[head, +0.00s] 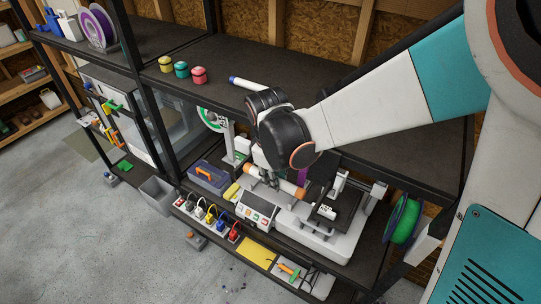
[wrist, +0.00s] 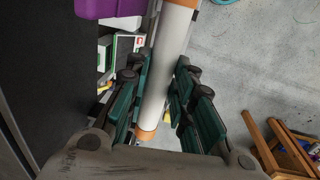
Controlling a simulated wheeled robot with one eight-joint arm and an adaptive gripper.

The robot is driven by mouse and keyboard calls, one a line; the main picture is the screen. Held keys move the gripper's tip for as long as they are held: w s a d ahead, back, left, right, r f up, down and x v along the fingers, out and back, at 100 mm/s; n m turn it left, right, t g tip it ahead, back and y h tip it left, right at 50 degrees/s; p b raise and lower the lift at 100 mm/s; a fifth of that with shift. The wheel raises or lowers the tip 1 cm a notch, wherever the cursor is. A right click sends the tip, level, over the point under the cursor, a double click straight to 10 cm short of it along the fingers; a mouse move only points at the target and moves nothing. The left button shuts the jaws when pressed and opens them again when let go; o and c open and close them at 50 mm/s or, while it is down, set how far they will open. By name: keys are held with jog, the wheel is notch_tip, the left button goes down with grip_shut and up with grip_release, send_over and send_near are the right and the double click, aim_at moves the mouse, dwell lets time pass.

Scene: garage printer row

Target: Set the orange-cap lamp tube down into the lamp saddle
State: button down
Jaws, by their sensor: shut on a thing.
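The orange-cap lamp tube (wrist: 168,52) is white with orange ends and runs lengthwise between my fingers in the wrist view. In the head view the tube (head: 288,187) lies roughly level, slanting down to the right, above the lower shelf beside the printer. My gripper (head: 267,179) is shut on it around its middle; the teal finger pads flank it in the wrist view (wrist: 162,88). My arm and wrist hide part of the shelf behind. I cannot make out the lamp saddle for certain in either view.
A white printer (head: 312,233) with a dark bed stands below and right of the tube. A blue toolbox (head: 208,178) and a row of coloured plugs (head: 207,215) are to the left. A blue-ended tube (head: 247,84) and several coloured jars (head: 181,69) are on the upper shelf.

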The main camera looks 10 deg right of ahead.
jog(key=shift+f, duration=0.1)
jog(key=shift+f+b, duration=1.2)
jog(key=shift+f, duration=0.05)
jog(key=shift+f+b, duration=0.75)
jog(key=shift+b, duration=0.2)
dwell(0.4)
jog(key=c, duration=0.6)
grip_release()
jog(key=shift+c, duration=0.2)
jog(key=shift+r, duration=0.1)
jog(key=shift+s+a+r, duration=0.1)
jog(key=shift+s+r, duration=0.05)
jog(key=shift+r, duration=1.15)
jog(key=shift+s+a+r, duration=0.1)
jog(key=shift+s+r, duration=0.1)
jog(key=shift+r, duration=1.1)
jog(key=shift+s+a+r, duration=0.1)
jog(key=shift+s+r, duration=0.05)
jog(key=shift+r, duration=1.15)
jog(key=shift+f, duration=0.1)
